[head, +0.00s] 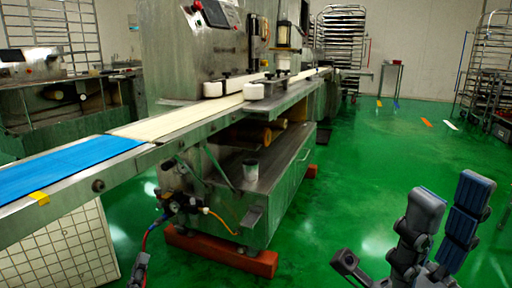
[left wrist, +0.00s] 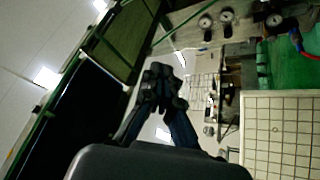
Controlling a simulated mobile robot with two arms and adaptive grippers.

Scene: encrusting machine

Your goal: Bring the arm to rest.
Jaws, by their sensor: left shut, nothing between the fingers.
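My left gripper (head: 139,262) shows only as a small dark tip at the bottom edge of the head view, left of centre. In the left wrist view its fingers (left wrist: 161,80) come together at the tips, with nothing visible between them. My right gripper (head: 452,196) stands at the lower right of the head view, its two blue-padded fingers pointing up and spread apart, with nothing between them. Both grippers appear clear of the encrusting machine (head: 190,55), though the left one is mostly cut off by the frame.
A conveyor with a blue belt (head: 65,168) runs along the left. A white tiled panel (head: 62,250) stands below it, and shows in the left wrist view (left wrist: 280,135). A red foot beam (head: 222,255) lies under the machine. Green floor (head: 365,150) is open to the right, with racks behind.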

